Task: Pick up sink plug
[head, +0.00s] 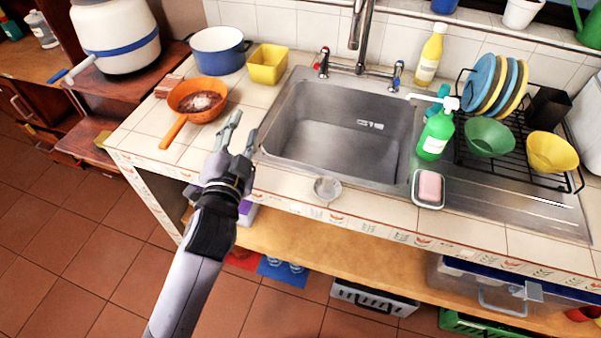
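The sink plug (327,188) looks like a small round metallic disc. It lies on the tiled counter at the front edge, just in front of the sink basin (340,130). My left gripper (243,127) is over the counter, left of the basin and to the upper left of the plug. Its two fingers are spread and nothing shows between them. It is apart from the plug. My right gripper is not in view.
An orange pan (197,97) with its handle toward the front stands left of my gripper. A soap dish (428,203) and a green bottle (436,135) stand right of the plug. A dish rack (520,160) is further right. The counter around the plug is clear.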

